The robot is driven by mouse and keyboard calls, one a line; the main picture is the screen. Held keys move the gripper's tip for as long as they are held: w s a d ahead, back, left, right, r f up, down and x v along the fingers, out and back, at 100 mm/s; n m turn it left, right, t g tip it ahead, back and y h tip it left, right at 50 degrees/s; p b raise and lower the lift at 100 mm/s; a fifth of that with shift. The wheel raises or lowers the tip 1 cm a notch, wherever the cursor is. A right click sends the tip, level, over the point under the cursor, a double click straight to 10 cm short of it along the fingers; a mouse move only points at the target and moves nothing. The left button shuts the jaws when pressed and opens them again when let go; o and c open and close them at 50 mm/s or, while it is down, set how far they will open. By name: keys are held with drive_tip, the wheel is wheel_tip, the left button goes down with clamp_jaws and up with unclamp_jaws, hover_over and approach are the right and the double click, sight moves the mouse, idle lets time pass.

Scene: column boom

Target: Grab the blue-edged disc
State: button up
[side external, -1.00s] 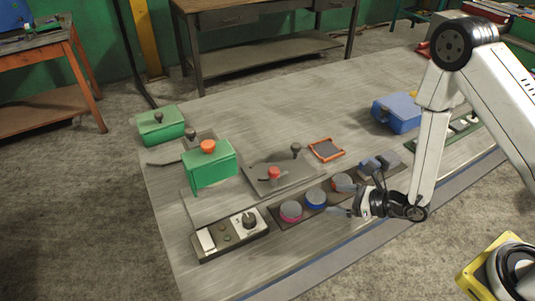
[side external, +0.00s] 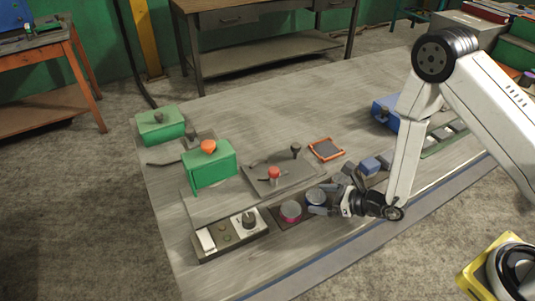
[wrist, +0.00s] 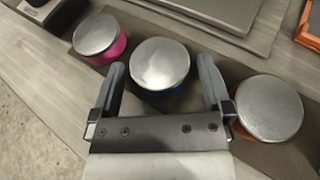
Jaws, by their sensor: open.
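The blue-edged disc (wrist: 160,64) has a grey metal top, and a thin strip of its blue side shows in the wrist view. It stands on a dark strip between two similar discs. In the side view the blue-edged disc (side external: 316,197) is just left of my gripper (side external: 325,194). In the wrist view my gripper (wrist: 164,86) is open, with one finger on each side of the disc's near part. I cannot tell whether the fingers touch it.
A pink-edged disc (wrist: 100,35) stands to the left and an orange-edged disc (wrist: 268,107) to the right, close to the right finger. A blue block (side external: 370,166) lies further along the strip. A switch box (side external: 230,236) and a grey plate with knobs (side external: 282,174) are nearby.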

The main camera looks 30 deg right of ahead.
sight(322, 198)
clamp_jaws()
drive_tip(key=shift+r, duration=0.25)
drive_tip(key=shift+r, duration=4.8)
drive_tip(key=shift+w, duration=0.1)
